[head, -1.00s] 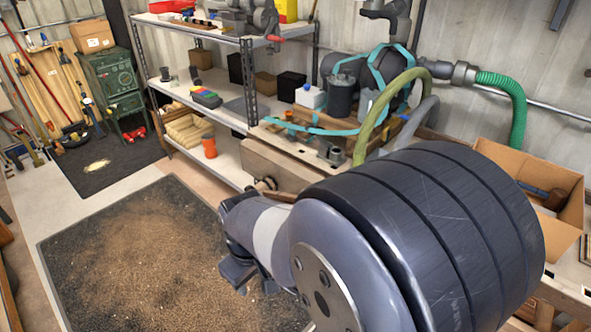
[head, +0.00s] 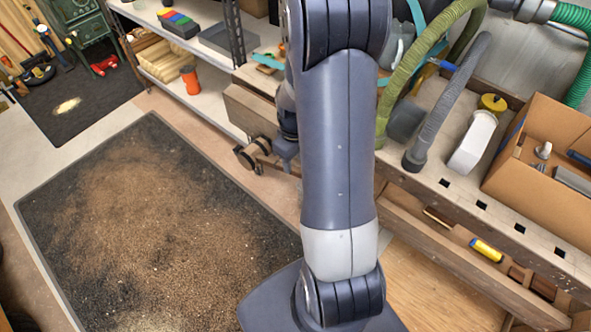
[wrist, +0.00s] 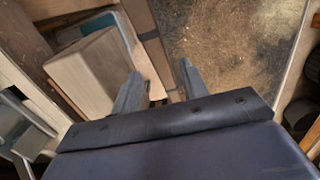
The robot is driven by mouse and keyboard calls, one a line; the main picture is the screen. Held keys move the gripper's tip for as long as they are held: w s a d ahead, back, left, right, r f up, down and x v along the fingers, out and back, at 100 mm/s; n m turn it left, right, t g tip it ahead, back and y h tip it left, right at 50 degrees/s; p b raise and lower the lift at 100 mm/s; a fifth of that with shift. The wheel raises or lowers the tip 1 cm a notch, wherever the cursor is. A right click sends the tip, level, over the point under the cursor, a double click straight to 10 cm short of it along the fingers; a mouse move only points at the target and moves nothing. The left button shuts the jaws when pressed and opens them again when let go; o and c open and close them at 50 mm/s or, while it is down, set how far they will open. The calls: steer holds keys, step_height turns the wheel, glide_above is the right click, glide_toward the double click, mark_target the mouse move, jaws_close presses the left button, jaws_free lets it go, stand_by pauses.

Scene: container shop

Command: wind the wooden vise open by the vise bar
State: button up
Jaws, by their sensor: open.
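The wooden vise (head: 250,108) is a pale wooden block at the bench's left end in the head view. Below it is a dark round screw hub (head: 243,158), with the short brown vise bar (head: 264,147) beside it. My gripper (head: 286,152) is just right of the hub and bar, partly hidden by my arm. In the wrist view my gripper's two fingers (wrist: 158,86) stand apart. The vise block (wrist: 92,75) is just left of them. I cannot make out the bar clearly between the fingers, nor tell whether they touch it.
A dark mat (head: 150,220) covered with shavings lies on the floor at left. Shelving with an orange cup (head: 190,79) stands behind. The bench (head: 440,190) at right holds hoses and a cardboard box (head: 545,150). A yellow-handled tool (head: 486,250) lies in the bench's tray.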

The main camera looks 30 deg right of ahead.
mark_target(294, 169)
step_height(294, 169, down, 7)
stand_by(0.3)
steer(key=shift+c, duration=0.5)
jaws_close()
